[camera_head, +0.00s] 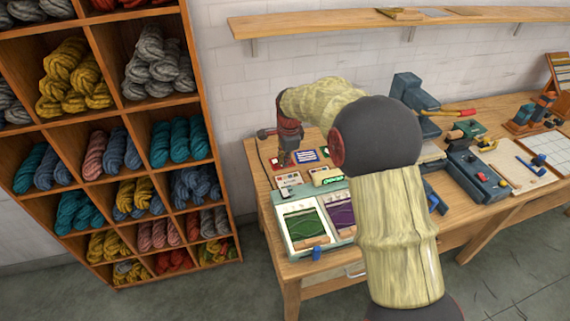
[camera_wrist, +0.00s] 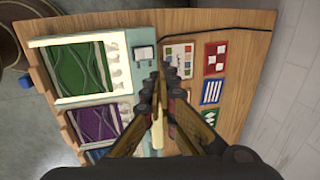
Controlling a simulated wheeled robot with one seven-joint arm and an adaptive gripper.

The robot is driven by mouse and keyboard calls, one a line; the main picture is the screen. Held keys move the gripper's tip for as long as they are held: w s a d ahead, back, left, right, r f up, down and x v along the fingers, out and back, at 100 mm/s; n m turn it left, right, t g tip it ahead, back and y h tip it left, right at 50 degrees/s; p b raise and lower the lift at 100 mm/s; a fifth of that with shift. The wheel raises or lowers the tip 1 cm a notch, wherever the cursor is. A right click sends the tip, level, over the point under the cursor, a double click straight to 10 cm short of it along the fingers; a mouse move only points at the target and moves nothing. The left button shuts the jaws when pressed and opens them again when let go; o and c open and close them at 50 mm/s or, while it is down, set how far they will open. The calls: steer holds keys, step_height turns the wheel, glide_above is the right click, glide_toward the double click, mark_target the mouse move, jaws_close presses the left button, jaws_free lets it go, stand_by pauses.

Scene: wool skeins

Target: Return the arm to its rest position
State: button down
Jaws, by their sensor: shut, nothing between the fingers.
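My arm reaches from the bottom of the head view over the workbench (camera_head: 262,180), bent at a dark elbow joint. My gripper (camera_head: 284,160) points down above the left end of the bench. In the wrist view my gripper (camera_wrist: 158,72) has its fingers together, shut and empty, above the bench top (camera_wrist: 190,22). It appears clear of the things below, though the exact height is hard to tell.
A pale tray (camera_head: 280,222) holds green and purple panels below my gripper. Small cards (camera_head: 306,155) lie near it. A wool shelf (camera_head: 215,150) stands left, a wall shelf (camera_head: 330,22) runs behind. Blue-grey devices (camera_head: 470,168) crowd the bench right of my arm.

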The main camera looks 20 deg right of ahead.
stand_by(0.4)
steer(key=s+f+n+g, duration=0.2)
steer(key=s+n, duration=0.6)
steer(key=s+r+n+t, duration=0.1)
steer(key=s+r+n, duration=0.2)
steer(key=s+r, duration=0.3)
steer(key=s+a+r+n+t, duration=0.1)
steer(key=s+r, duration=0.5)
steer(key=s, duration=0.9)
steer(key=s+a+r+n+t, duration=0.1)
steer(key=s+r+n+t, duration=0.2)
steer(key=s+r+n, duration=0.3)
steer(key=s, duration=0.5)
steer(key=shift+s+a, duration=0.15)
steer(key=shift+s, duration=0.05)
